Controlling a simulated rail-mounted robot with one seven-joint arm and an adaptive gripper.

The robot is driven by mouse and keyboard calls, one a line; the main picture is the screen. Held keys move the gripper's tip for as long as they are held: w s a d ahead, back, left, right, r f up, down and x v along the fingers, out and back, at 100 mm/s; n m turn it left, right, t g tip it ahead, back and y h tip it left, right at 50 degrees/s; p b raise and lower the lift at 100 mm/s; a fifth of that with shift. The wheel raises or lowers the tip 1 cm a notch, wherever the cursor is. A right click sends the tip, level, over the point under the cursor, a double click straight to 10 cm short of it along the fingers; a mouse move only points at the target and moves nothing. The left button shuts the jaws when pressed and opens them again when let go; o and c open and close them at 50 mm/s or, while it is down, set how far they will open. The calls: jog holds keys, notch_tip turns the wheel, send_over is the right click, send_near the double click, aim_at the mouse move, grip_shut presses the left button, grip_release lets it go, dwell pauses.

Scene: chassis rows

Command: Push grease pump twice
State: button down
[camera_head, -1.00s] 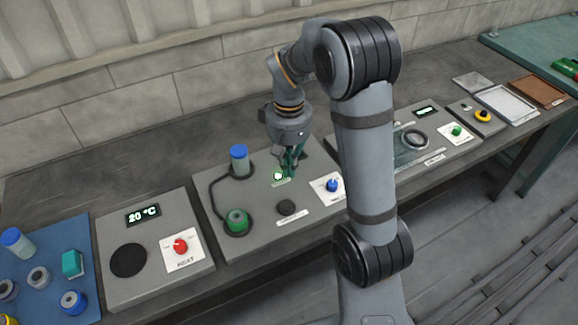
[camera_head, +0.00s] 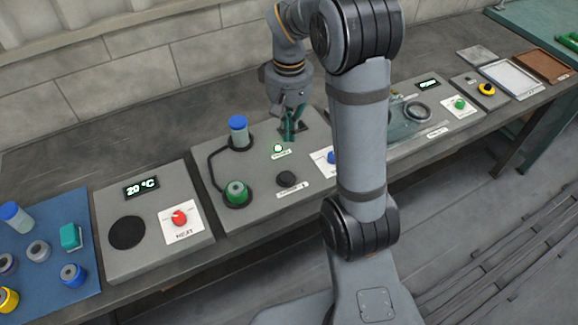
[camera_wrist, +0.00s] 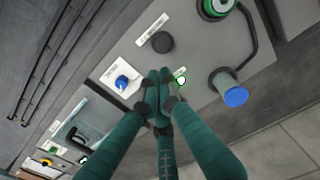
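A grey panel (camera_head: 225,213) on the bench carries a blue-capped cylinder (camera_head: 239,131) with a black hose, a green-ringed fitting (camera_head: 236,193), a lit white-green lamp (camera_head: 278,148), a round black button (camera_head: 286,179) and a blue knob (camera_head: 331,157) partly covered by my arm. Labels are too small to read, so I cannot tell which part is the grease pump control. My gripper (camera_head: 291,136) is over the panel's back right, beside the lamp. In the wrist view its green fingers (camera_wrist: 158,78) meet at the tips, holding nothing; the black button (camera_wrist: 162,42) shows clear of them.
To the left are a heater panel (camera_head: 200,250) with a red knob and a blue mat (camera_head: 55,255) with several containers. To the right are another panel with a green knob (camera_head: 460,104), a yellow-ringed button (camera_head: 487,89) and trays (camera_head: 510,103). My arm hides part of the bench.

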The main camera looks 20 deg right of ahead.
aim_at(289, 174)
notch_tip(289, 174, down, 14)
jog(key=shift+b, duration=0.3)
dwell(0.3)
